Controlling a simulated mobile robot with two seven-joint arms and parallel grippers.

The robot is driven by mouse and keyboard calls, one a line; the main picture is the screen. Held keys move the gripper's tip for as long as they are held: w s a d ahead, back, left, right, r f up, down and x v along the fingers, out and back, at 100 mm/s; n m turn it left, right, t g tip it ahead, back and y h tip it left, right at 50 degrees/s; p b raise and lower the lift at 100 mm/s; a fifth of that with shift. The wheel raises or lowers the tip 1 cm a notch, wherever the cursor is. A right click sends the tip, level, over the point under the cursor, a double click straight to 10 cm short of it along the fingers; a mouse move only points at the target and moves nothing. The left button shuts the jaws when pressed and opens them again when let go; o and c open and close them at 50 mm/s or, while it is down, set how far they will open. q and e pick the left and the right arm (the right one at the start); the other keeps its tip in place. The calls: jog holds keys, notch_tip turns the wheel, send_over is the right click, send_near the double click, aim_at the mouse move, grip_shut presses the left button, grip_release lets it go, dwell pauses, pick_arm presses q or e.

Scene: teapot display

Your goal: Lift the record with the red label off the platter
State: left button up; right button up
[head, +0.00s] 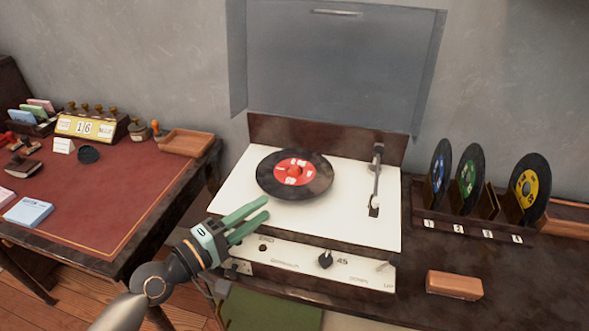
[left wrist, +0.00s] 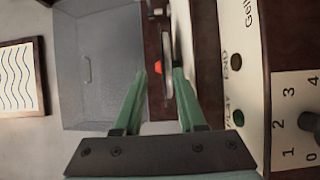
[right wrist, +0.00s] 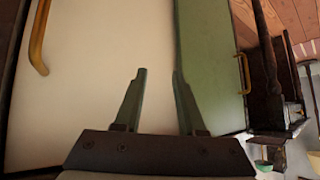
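The record with the red label (head: 293,174) lies flat on the white turntable deck (head: 235,195); the platter under it is hidden. My left gripper (head: 267,207) is open and empty, its green fingertips just short of the record's near left edge. In the left wrist view the record (left wrist: 168,78) shows nearly edge-on in the gap between the fingertips of my left gripper (left wrist: 160,73), with a bit of red label. I cannot tell whether its rim lies between them. My right gripper (right wrist: 159,72) is open and empty, in front of pale and green panels; the head view does not show it.
The tonearm (head: 376,180) stands right of the record, clear of it. The raised lid (head: 335,60) is behind. A rack (head: 470,232) with several records is at the right, a wooden block (head: 454,285) before it. A red-topped desk (head: 110,200) is at the left.

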aim_at(274, 217)
pick_arm(q)
jog(key=x, duration=0.4)
jog(key=shift+d+f, duration=0.15)
jog(key=shift+d, duration=0.05)
jog(key=shift+c, duration=0.3)
grip_shut()
dwell(0.9)
